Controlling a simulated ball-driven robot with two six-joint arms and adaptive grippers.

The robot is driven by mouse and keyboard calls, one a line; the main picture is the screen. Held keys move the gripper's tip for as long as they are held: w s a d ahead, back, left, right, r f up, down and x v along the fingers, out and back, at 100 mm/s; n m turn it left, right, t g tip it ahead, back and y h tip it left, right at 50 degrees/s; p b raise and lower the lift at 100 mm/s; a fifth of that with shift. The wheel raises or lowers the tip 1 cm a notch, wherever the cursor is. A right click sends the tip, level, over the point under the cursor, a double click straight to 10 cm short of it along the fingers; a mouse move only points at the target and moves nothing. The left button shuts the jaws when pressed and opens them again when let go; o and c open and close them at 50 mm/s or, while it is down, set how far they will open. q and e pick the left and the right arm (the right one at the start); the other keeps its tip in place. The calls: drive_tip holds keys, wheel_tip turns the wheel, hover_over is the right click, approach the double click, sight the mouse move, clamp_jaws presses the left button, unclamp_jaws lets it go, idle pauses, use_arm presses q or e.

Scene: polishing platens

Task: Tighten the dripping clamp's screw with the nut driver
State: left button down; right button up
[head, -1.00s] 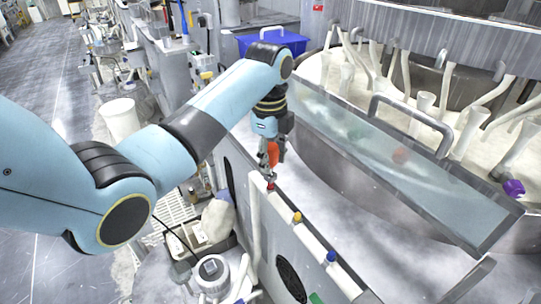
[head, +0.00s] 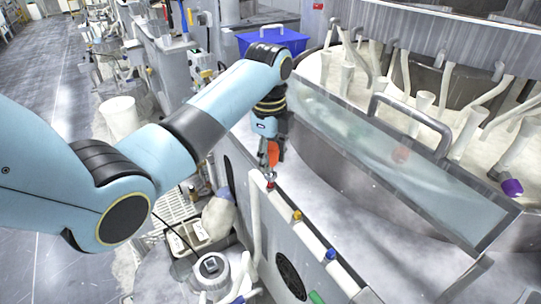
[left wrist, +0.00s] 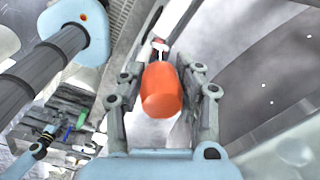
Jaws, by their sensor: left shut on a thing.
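My left gripper (head: 266,150) is shut on the orange handle of the nut driver (head: 273,156). In the left wrist view the orange handle (left wrist: 161,92) sits between both fingers. The driver points down, with its lower end at or very near a red-marked clamp (head: 270,186) on a pale hose along the wall's top edge. Whether it sits on the screw is too small to tell. A yellow-marked clamp (head: 297,215) and a blue-marked clamp (head: 330,254) follow along the same wall. I cannot make out any drip. My right gripper is not in view.
A clear splash guard (head: 370,140) with a handle stands right of the gripper, before the round polishing basin. A blue bin (head: 272,41) is behind. A white bucket (head: 119,118) stands on the floor at left. Bottles and trays crowd the area below the arm.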

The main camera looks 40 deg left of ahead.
sight(270, 145)
use_arm(q)
drive_tip(key=shift+f+b, duration=0.5)
drive_tip(key=shift+f, duration=0.65)
drive_tip(key=c, duration=0.9)
unclamp_jaws()
drive_tip(key=shift+o, duration=0.2)
wheel_tip(270, 145, up, 8)
drive_tip(key=shift+s+f, duration=0.15)
drive_tip(key=shift+f, duration=0.1)
